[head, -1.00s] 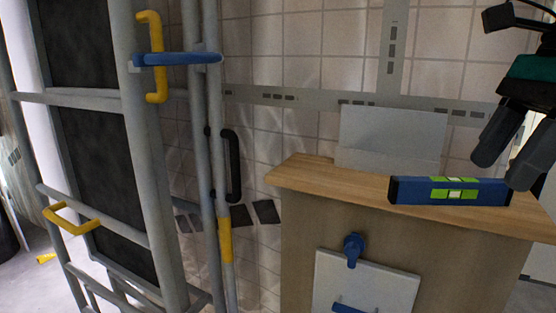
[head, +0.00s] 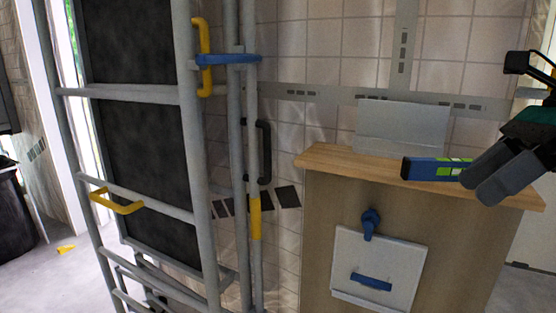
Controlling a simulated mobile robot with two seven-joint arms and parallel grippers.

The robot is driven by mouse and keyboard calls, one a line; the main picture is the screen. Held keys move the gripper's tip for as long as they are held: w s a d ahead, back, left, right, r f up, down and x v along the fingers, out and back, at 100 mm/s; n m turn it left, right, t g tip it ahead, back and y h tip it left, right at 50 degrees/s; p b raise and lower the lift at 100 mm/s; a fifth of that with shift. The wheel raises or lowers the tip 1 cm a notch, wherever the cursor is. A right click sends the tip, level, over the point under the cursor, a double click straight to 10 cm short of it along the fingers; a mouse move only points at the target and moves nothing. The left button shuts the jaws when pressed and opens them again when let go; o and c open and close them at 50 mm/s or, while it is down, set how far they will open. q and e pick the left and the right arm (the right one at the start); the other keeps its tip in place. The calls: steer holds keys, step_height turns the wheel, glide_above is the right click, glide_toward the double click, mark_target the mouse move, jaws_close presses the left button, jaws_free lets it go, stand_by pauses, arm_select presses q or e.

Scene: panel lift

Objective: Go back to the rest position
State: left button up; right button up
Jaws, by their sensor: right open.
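My right gripper (head: 478,187) comes in at the right edge with its two dark grey fingers pointing down and left. It is open, and I see nothing held in it. I cannot tell whether the fingers touch the level. My left gripper is not in view.
A grey metal rack (head: 192,150) with dark panels (head: 143,150) and yellow handles (head: 118,205) stands at the left. A white panel (head: 378,262) with blue handles is on the counter's front. A grey plate (head: 402,126) stands behind the countertop.

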steer(key=w+d+f+m+t+p, duration=0.1)
steer(key=w+d+f+m+t, duration=0.1)
steer(key=f+m+t, duration=0.8)
steer(key=w+d+f+m+t+p, duration=0.1)
steer(key=w+d+f+m+t, duration=0.15)
steer(key=f+m, duration=1.3)
steer(key=s+a+f+m+g+h, duration=0.2)
steer(key=s+a+f+m+h, duration=0.1)
steer(key=s+a+f+m, duration=0.3)
steer(key=s+a+f+m+g+h+p, duration=0.1)
steer(key=s+a+f+m+h, duration=0.2)
steer(key=s+a+f+m, duration=0.4)
step_height(320, 180, down, 5)
steer(key=a+m, duration=0.3)
steer(key=m, duration=0.5)
steer(key=shift+s+g+p, duration=0.2)
steer(key=shift+g+p, duration=0.1)
steer(key=shift+g, duration=0.05)
steer(key=shift+f, duration=0.1)
